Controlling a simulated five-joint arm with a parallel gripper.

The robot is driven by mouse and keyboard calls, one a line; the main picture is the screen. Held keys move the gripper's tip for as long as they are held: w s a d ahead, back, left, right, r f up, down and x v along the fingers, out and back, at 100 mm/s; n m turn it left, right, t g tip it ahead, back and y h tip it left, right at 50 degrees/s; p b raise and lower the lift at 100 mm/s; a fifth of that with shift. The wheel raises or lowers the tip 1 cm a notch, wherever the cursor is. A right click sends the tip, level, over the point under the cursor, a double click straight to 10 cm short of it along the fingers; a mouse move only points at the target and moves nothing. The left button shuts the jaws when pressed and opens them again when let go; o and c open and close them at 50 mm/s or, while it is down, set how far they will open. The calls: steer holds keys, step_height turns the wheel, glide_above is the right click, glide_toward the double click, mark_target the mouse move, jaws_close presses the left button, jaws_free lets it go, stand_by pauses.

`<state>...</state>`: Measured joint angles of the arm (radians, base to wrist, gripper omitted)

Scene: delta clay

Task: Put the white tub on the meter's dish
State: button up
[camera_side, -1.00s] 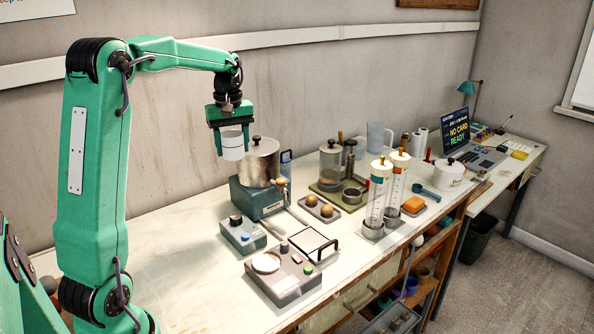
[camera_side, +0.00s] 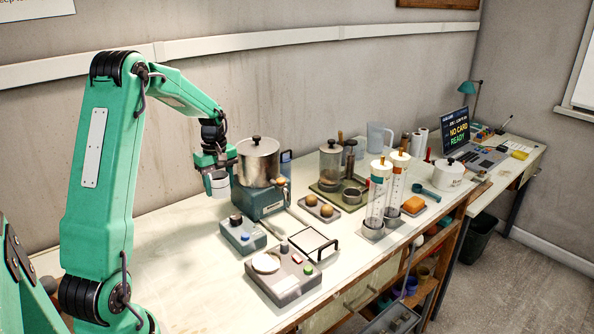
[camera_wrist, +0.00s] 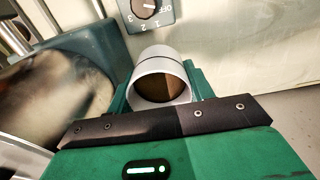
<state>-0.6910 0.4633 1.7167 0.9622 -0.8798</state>
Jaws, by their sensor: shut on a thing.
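My gripper (camera_side: 213,172) is shut on the white tub (camera_side: 218,187) and holds it above the bench, just left of the large metal pot. In the wrist view the tub (camera_wrist: 163,70) sits between the green jaws of my gripper (camera_wrist: 160,95), with its round opening toward the camera and brown inside. The grey meter (camera_side: 287,282) stands at the front of the bench. Its round pale dish (camera_side: 265,263) is empty, to the right of and nearer than the tub.
A lidded metal pot (camera_side: 258,165) on a blue-grey base (camera_side: 260,202) stands close to my gripper's right. A blue-grey knob box (camera_side: 242,235) lies between the tub and the meter. A framed tray (camera_side: 314,246) with a black handle is right of it. The bench at left is clear.

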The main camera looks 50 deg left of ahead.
steer(key=shift+f, duration=4.95)
steer(key=shift+f, duration=0.1)
steer(key=o, duration=1.2)
step_height(320, 180, up, 12)
steer(key=shift+r, duration=0.15)
